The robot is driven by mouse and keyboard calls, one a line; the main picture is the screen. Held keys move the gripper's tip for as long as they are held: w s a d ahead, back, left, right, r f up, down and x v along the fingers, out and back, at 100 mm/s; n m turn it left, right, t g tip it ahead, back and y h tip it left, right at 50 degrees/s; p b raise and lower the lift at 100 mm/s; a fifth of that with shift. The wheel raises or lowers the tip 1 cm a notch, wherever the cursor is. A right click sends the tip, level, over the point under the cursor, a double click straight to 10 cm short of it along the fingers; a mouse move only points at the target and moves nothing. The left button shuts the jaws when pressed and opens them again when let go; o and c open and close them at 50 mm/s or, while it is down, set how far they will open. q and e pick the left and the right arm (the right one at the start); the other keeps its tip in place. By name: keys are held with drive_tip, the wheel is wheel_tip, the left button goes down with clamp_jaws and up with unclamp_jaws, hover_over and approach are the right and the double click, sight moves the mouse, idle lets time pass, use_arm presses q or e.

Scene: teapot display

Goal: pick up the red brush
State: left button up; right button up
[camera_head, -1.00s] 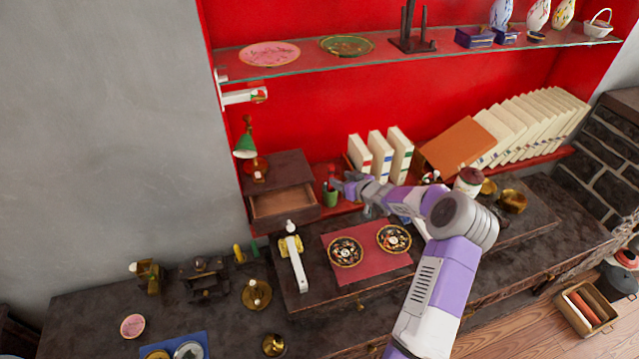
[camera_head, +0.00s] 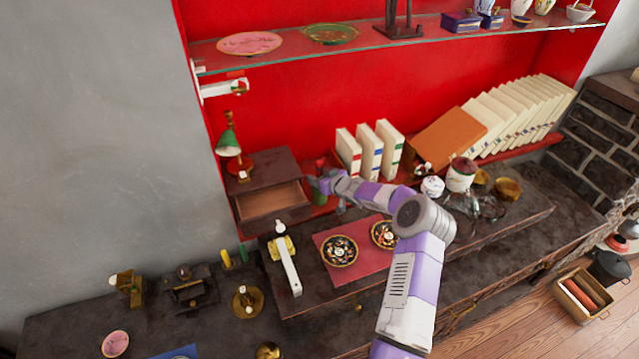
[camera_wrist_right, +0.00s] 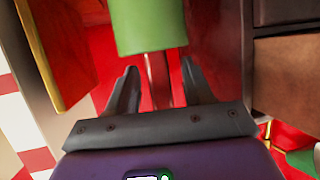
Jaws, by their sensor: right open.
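The green cup (camera_head: 320,198) stands on the red ledge beside the open drawer box. The red brush rises from it, and its upper part (camera_head: 319,165) shows just above my gripper in the head view. My right gripper (camera_head: 320,184) is at the top of the cup, with its jaws open. In the right wrist view, the green cup (camera_wrist_right: 148,25) is at the top. A thin reddish shaft, which looks like the brush (camera_wrist_right: 159,82), runs from it between the two dark, spread fingers (camera_wrist_right: 158,78). I cannot tell whether they touch it. My left gripper is out of view.
The wooden box with its open drawer (camera_head: 272,200) is close on the left of my gripper. White books (camera_head: 368,152) stand close on the right. The glass shelf (camera_head: 350,52) spans above. Two patterned plates on a red mat (camera_head: 334,275) lie in front.

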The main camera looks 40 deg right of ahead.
drive_tip(key=shift+w+f, duration=0.3)
drive_tip(key=shift+w, duration=0.35)
clamp_jaws()
drive_tip(key=shift+r, duration=0.1)
